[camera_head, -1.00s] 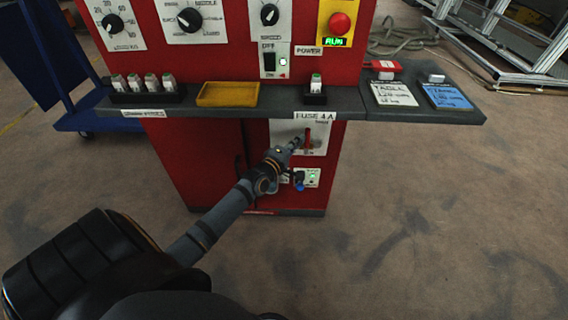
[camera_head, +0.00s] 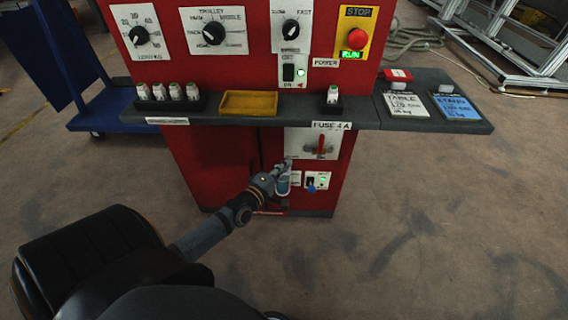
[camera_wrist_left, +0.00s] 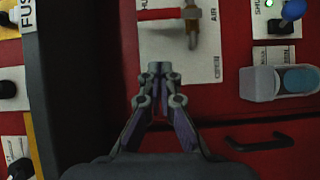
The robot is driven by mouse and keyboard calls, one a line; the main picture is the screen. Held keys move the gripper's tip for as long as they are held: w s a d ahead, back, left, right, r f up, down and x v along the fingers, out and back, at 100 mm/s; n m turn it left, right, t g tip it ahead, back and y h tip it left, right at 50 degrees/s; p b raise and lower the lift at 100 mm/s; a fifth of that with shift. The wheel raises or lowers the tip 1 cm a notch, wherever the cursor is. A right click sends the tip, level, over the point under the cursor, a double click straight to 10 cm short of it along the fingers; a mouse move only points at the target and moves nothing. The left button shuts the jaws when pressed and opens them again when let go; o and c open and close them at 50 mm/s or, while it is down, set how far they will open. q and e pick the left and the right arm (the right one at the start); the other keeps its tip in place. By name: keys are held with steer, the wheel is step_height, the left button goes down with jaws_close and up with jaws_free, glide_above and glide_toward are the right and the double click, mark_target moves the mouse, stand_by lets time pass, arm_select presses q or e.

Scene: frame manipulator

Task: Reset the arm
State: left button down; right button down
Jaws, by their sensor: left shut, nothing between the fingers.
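My left gripper (camera_head: 287,163) reaches in front of the lower red cabinet (camera_head: 215,165). In the left wrist view its fingers (camera_wrist_left: 160,70) are shut and empty. A red valve handle (camera_head: 321,144) on a white plate stands upright, right of the gripper and apart from it. In the left wrist view the handle (camera_wrist_left: 158,14) lies above the fingertips, by the words AIR and OPEN. A blue-knobbed switch (camera_head: 311,189) sits below the plate. A pale holder with a teal round part (camera_head: 283,182) is just below the gripper tip. My right gripper is not in view.
A grey shelf (camera_head: 360,113) juts out above my gripper, with a yellow tray (camera_head: 249,103) and several fuses (camera_head: 176,92). Dials and a red stop button (camera_head: 357,38) are above. A blue cart (camera_head: 100,105) stands left. The floor (camera_head: 430,220) is clear at right.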

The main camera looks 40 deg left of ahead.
arm_select(q)
steer(key=shift+s, duration=0.25)
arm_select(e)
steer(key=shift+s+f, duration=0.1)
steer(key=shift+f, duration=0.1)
